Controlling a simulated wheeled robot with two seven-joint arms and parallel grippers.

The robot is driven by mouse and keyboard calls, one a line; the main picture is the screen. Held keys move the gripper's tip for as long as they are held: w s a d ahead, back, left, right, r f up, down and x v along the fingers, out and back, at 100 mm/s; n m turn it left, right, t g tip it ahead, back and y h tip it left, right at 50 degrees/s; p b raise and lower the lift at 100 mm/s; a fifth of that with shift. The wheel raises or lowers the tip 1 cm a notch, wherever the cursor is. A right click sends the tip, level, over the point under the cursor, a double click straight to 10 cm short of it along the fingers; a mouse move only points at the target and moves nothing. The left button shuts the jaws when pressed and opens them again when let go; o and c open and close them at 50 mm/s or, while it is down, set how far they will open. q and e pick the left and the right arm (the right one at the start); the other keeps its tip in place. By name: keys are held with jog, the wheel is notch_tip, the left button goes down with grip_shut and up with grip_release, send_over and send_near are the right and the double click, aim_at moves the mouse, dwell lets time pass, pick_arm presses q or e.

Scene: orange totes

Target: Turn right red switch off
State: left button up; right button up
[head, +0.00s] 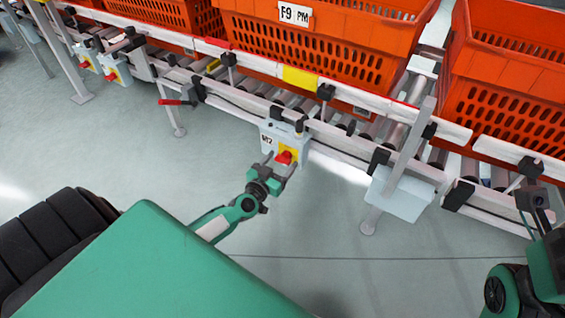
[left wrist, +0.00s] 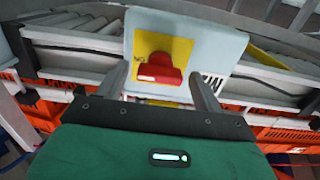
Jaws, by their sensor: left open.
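The right red switch (head: 284,157) is a red knob on a yellow plate, on a pale box (head: 271,130) marked M2 fixed to the conveyor's side rail. My left gripper (head: 280,165) is open in front of it, one finger on either side of the knob. In the left wrist view the red knob (left wrist: 158,70) lies between the two spread fingertips (left wrist: 160,76), with gaps on both sides. Its handle lies roughly sideways in that view. My right gripper (head: 532,185) is at the right edge; its fingers are not clear.
Two similar switch boxes (head: 115,75) sit on the rail at the far left. Orange totes (head: 320,50) stand on the roller conveyor behind. A grey post and box (head: 402,195) stand right of the switch. Open floor (head: 330,230) lies in front.

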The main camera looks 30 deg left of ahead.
pick_arm(q)
jog(key=shift+w, duration=0.75)
jog(key=shift+c, duration=0.2)
jog(key=c, duration=1)
jog(key=shift+o, duration=0.2)
